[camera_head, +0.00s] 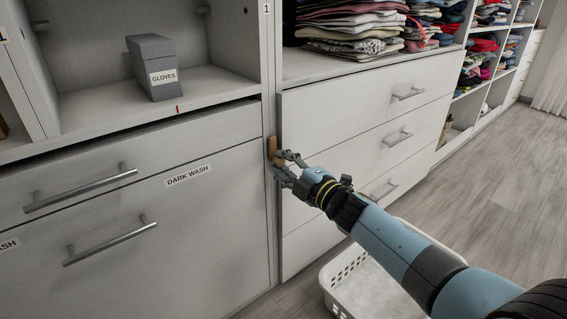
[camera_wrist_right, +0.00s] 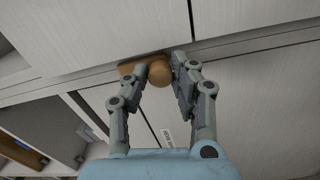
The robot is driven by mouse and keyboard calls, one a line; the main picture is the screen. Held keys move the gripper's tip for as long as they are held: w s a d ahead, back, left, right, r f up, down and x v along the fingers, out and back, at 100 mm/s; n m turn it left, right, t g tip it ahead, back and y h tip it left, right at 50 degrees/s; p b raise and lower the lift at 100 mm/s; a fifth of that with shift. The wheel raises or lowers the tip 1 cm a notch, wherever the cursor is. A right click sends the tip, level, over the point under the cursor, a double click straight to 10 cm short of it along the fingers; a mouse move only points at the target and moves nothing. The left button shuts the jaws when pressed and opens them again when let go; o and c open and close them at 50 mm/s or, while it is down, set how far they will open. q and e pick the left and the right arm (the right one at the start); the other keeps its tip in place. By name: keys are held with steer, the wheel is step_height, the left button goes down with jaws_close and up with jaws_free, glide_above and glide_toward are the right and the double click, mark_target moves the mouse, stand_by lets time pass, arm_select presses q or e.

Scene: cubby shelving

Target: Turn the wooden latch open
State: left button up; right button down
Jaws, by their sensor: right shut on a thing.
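The wooden latch (camera_head: 271,148) is a small tan piece on the narrow upright between the "DARK WASH" front (camera_head: 150,215) and the drawers to its right. In the head view it looks upright. My right gripper (camera_head: 279,163) is at the latch, its fingers closed around it. In the right wrist view the latch (camera_wrist_right: 130,68) shows a flat bar and a round knob (camera_wrist_right: 160,71) between the fingertips of my right gripper (camera_wrist_right: 165,74). The fingers partly hide the latch. My left gripper is not in view.
A grey "GLOVES" box (camera_head: 152,68) stands in the cubby above. Long bar handles (camera_head: 110,240) stick out from the fronts at left. White drawers (camera_head: 360,125) are at right. A white basket (camera_head: 345,290) stands on the floor beneath my right arm. Open floor lies at right.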

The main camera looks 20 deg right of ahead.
steer(key=shift+d+f, duration=0.1)
steer(key=c, duration=1.1)
jaws_free()
steer(key=shift+s+f, duration=0.1)
steer(key=shift+f, duration=0.05)
steer(key=v, duration=1.2)
